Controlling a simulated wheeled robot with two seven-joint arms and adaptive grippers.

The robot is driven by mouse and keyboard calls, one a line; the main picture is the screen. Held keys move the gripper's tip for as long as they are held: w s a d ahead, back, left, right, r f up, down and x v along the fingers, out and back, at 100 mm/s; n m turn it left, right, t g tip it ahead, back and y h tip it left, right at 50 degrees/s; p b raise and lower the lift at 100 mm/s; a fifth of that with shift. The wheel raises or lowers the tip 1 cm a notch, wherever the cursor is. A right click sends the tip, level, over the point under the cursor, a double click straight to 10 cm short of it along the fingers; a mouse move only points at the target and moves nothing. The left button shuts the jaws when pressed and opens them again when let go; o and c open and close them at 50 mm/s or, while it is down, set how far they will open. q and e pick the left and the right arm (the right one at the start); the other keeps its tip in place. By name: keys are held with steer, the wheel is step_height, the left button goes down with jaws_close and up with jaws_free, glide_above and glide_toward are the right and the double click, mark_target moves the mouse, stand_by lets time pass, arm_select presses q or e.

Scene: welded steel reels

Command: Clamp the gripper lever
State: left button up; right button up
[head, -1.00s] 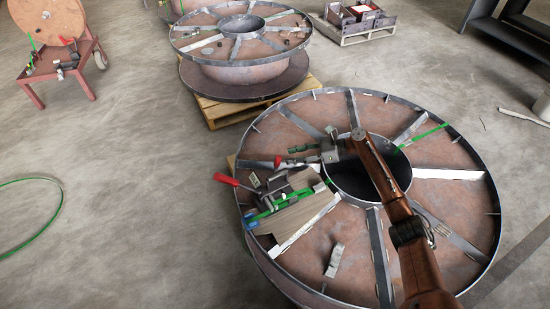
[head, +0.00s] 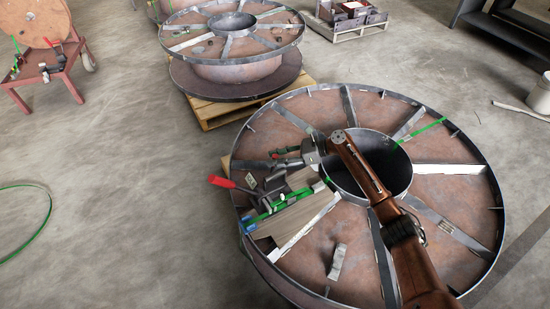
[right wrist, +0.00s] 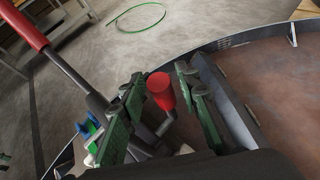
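A toggle tool with a long red-handled lever (head: 222,182) lies on the near reel, by the wooden block and green parts at its left rim. The red handle also shows at the top left of the right wrist view (right wrist: 24,26). A second, shorter red grip (right wrist: 162,92) stands between the green-padded fingers of my right gripper (right wrist: 160,76), with a gap visible on its right side. My right gripper (head: 283,157) is open around this grip; in the head view its fingers hide the grip. My left gripper is not in view.
The near reel (head: 445,187) has raised spokes, a rim and an open hub below my right arm. A grey metal piece (head: 337,262) lies on its front. Another reel (head: 285,38) stands behind on a pallet.

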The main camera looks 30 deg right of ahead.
jaws_close()
stand_by(0.5)
